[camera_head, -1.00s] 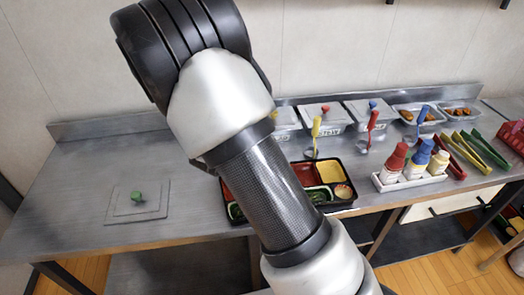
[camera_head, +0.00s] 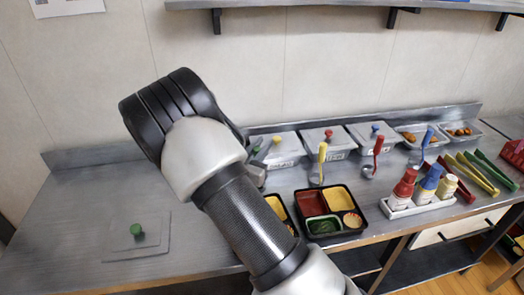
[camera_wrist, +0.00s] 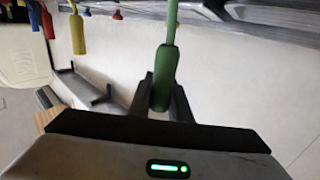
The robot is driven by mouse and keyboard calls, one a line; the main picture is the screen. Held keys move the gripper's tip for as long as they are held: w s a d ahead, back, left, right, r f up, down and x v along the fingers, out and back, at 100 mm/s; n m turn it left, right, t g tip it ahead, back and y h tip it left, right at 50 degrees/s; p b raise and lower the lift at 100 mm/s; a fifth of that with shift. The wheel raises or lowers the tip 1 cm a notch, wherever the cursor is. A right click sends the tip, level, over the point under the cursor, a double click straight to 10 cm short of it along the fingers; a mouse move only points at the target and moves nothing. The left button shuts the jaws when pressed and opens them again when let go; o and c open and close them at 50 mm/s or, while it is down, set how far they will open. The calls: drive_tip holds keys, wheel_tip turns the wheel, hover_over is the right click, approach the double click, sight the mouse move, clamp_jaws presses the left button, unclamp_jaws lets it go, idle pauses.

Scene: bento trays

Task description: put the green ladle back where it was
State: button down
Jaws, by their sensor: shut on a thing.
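The green ladle's handle (camera_wrist: 163,78) stands between the fingers of my gripper (camera_wrist: 162,103) in the wrist view, and the gripper is shut on it. The ladle's bowl cannot be made out there. In the head view my gripper (camera_head: 257,172) shows only in part behind my arm, near the leftmost lidded container. A small green bit of the ladle (camera_head: 256,146) shows just above it. Whether the ladle touches the counter cannot be told.
Bento trays (camera_head: 363,229), a bottle caddy (camera_head: 411,210) and tongs (camera_head: 478,174) lie nearer. A green-knobbed lid (camera_head: 160,243) sits left, with clear counter around it.

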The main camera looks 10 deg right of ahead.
drive_tip(key=shift+f, duration=0.65)
drive_tip(key=shift+f, duration=0.2)
drive_tip(key=c, duration=1.6)
unclamp_jaws()
drive_tip(key=shift+c, duration=0.2)
